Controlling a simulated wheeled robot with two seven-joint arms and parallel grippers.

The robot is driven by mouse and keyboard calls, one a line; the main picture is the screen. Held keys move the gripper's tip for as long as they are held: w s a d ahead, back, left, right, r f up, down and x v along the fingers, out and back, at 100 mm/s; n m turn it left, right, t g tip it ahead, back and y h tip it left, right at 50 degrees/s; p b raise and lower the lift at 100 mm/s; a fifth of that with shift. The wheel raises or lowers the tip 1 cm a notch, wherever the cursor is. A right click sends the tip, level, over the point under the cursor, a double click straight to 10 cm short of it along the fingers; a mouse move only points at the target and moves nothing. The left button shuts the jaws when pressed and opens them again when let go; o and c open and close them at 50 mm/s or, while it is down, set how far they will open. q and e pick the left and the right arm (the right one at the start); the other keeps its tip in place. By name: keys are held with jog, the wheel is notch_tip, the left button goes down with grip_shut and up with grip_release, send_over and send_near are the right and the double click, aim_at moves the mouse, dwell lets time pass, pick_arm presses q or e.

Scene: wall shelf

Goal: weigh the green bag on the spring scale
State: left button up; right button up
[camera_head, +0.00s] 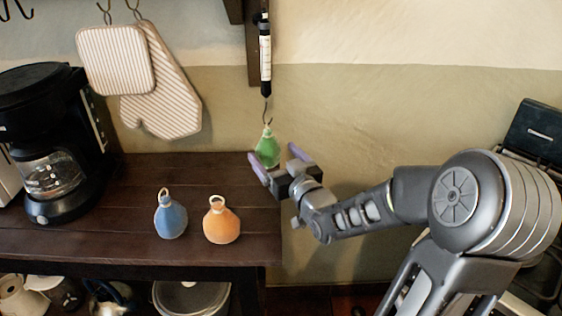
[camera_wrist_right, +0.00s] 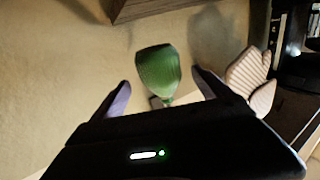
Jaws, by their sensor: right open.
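The green bag (camera_head: 267,151) hangs below the spring scale (camera_head: 265,60), with its top at the scale's hook (camera_head: 266,120). My right gripper (camera_head: 274,162) is open just in front of and below the bag. In the right wrist view the green bag (camera_wrist_right: 158,72) appears between and beyond the two spread fingers (camera_wrist_right: 160,92), and no finger clearly touches it. The scale's reading is too small to tell. My left gripper is not in view.
A blue bag (camera_head: 170,217) and an orange bag (camera_head: 221,222) stand on the dark wooden table (camera_head: 130,245). A black coffee maker (camera_head: 52,140) is at the left. Striped mitts (camera_head: 160,100) hang on the wall.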

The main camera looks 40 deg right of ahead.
aim_at(273, 143)
jog(key=shift+w+d, duration=0.2)
jog(key=shift+w, duration=0.7)
jog(key=shift+w+d, duration=0.2)
jog(key=shift+w, duration=0.7)
jog(key=shift+c, duration=0.6)
jog(key=c, duration=1.5)
jog(key=shift+s+d+r+p, duration=0.1)
jog(key=shift+r+p, duration=0.2)
jog(key=shift+r, duration=0.35)
jog(key=shift+r, duration=0.7)
